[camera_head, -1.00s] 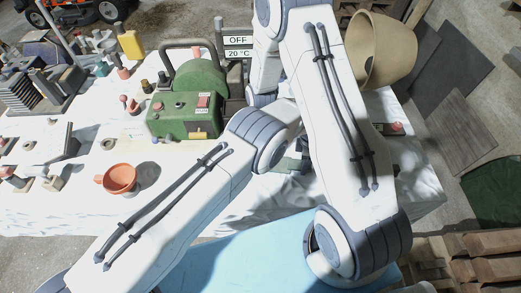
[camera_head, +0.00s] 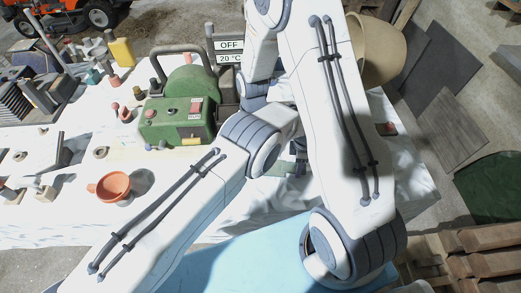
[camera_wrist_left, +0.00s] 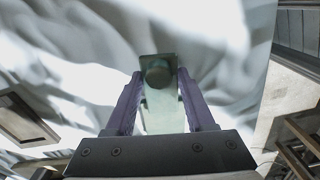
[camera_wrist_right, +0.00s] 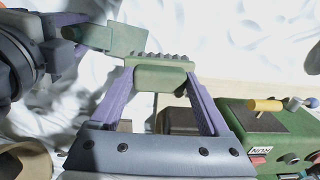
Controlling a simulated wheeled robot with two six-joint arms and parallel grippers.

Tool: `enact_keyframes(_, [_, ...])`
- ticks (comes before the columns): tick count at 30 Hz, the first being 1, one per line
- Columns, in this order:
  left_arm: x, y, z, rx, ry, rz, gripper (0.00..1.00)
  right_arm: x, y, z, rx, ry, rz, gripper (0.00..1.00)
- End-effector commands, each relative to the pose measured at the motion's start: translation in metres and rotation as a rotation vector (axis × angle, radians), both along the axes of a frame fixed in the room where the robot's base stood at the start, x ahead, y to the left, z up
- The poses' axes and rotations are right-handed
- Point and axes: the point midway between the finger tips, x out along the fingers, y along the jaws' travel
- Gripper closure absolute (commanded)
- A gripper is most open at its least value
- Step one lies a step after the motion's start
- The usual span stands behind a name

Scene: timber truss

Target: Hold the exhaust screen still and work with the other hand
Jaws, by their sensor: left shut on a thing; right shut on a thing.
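My left gripper (camera_wrist_left: 160,105) is shut on a pale green, plate-like piece with a dark round knob (camera_wrist_left: 157,75), apparently the exhaust screen. This piece also shows in the right wrist view (camera_wrist_right: 118,38), at the upper left. My right gripper (camera_wrist_right: 160,88) is shut on a green block (camera_wrist_right: 160,76) with a row of dark ridges on its far edge, perhaps a brush. The ridged block is beside the pale green piece; whether they touch is unclear. In the head view my arms hide most of both grippers; a bit of green (camera_head: 283,169) shows between them.
A green machine (camera_head: 170,130) with a handle stands on the white-covered table, beside a display reading OFF and 20 °C (camera_head: 229,51). An orange cup (camera_head: 113,187) and several small parts lie to the left. A beige pot (camera_head: 380,50) stands behind my right arm.

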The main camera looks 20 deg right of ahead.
Motion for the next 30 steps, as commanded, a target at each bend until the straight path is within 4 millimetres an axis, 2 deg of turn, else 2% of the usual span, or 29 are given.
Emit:
enact_keyframes(1, [0.000,0.000,-0.001,0.000,0.001,0.000,0.42,0.000,0.000,0.000,0.000,0.000,0.000,0.65])
enact_keyframes(3, [0.000,0.000,-0.001,0.000,0.001,0.000,0.15,0.000,0.000,0.000,0.000,0.000,0.000,0.65])
enact_keyframes(4, [0.000,0.000,0.000,0.000,0.001,0.000,0.11,0.000,0.000,0.000,0.000,0.000,0.000,0.65])
enact_keyframes(13, [0.000,0.000,0.001,0.000,0.000,0.000,0.11,0.000,0.000,0.000,0.000,-0.001,0.000,0.65])
enact_keyframes(17, [0.001,-0.001,0.011,-0.002,-0.001,0.000,0.11,0.000,0.000,0.000,0.000,-0.001,0.000,0.65])
enact_keyframes(30, [0.000,0.000,0.098,-0.002,-0.001,0.000,0.11,0.000,0.000,0.000,0.000,-0.001,0.000,0.65])
